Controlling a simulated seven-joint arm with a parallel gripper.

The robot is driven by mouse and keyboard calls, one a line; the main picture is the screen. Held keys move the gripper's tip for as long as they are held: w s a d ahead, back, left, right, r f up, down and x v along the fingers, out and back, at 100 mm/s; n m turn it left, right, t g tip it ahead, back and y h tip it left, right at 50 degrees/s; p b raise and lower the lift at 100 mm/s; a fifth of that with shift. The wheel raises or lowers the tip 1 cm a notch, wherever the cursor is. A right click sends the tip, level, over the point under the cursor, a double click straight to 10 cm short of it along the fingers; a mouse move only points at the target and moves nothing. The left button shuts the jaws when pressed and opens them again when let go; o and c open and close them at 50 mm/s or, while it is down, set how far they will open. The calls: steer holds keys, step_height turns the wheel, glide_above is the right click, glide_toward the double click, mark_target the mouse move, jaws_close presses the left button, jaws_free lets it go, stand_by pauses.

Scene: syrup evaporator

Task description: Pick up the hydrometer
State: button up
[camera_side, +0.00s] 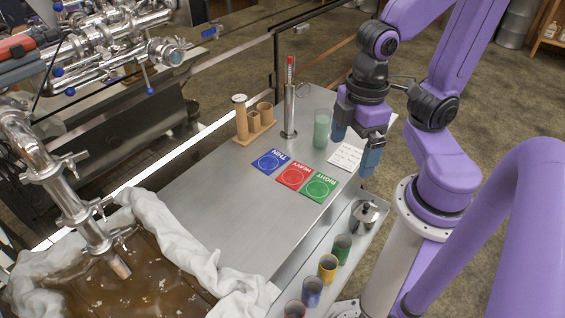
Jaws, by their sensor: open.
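The hydrometer (290,68) stands upright in a tall, narrow metal cup (289,108) near the back of the steel table (215,205). Only its thin stem with red and white markings shows above the rim; the rest is hidden inside the cup. My gripper (355,147) points down with its blue-grey fingers apart, to the right of the hydrometer and cup. It is empty and clear of the hydrometer. A pale green glass (321,128) stands between the cup and my gripper, close to its left finger.
A wooden rack (254,129) stands left of the cup. Blue (269,162), red (294,176) and green (319,188) cards and a white paper (346,157) lie in front. A lower shelf holds coloured cups and a metal pot (363,218). The table's front left is clear.

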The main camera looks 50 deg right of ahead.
steer(key=shift+s+d+f+n, duration=0.1)
steer(key=shift+s+f+n, duration=0.05)
steer(key=shift+s+n, duration=0.35)
steer(key=shift+c, duration=1.2)
steer(key=shift+s+f, duration=0.1)
steer(key=shift+s, duration=0.1)
steer(key=c, duration=0.8)
steer(key=n+t+h, duration=0.5)
steer(key=n+h, duration=0.4)
steer(key=h, duration=0.9)
glide_toward(289, 60)
steer(key=shift+x, duration=5.45)
